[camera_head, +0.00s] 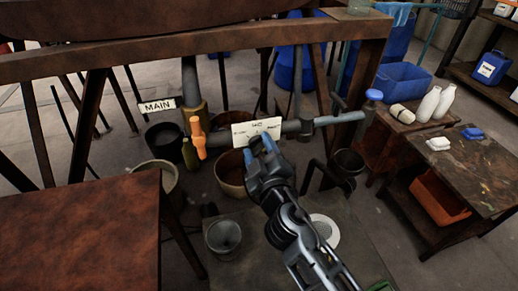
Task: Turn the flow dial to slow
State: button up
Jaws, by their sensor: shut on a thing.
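A white dial plate (241,134) with small dark lettering and marks stands on the grey pipe under the rusty beam. Its words are too small to read surely. My gripper (259,144) reaches up from the lower right, and its blue fingertips are at the lower middle of the plate. The gripper is shut on the flow dial there. The dial itself is hidden behind the fingers, so I cannot tell which mark it points to.
An orange-handled valve (198,136) and a sign reading MAIN (160,106) are to the left. Buckets stand below, including a grey one (223,237). A rusty table (85,235) fills the lower left. A worktable (460,165) stands at right. The rusty beam (200,45) crosses above.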

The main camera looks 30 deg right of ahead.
jog(key=shift+c, duration=0.8)
jog(key=n, duration=0.5)
jog(key=shift+a+f, duration=0.15)
jog(key=n, duration=0.3)
jog(key=shift+f+n, duration=0.1)
jog(key=shift+n, duration=0.2)
jog(key=n+p, duration=0.1)
jog(key=n, duration=0.3)
jog(key=shift+f, duration=0.1)
jog(key=n+p, duration=0.1)
jog(key=n, duration=0.4)
jog(key=shift+f, duration=0.1)
jog(key=shift+n, duration=0.3)
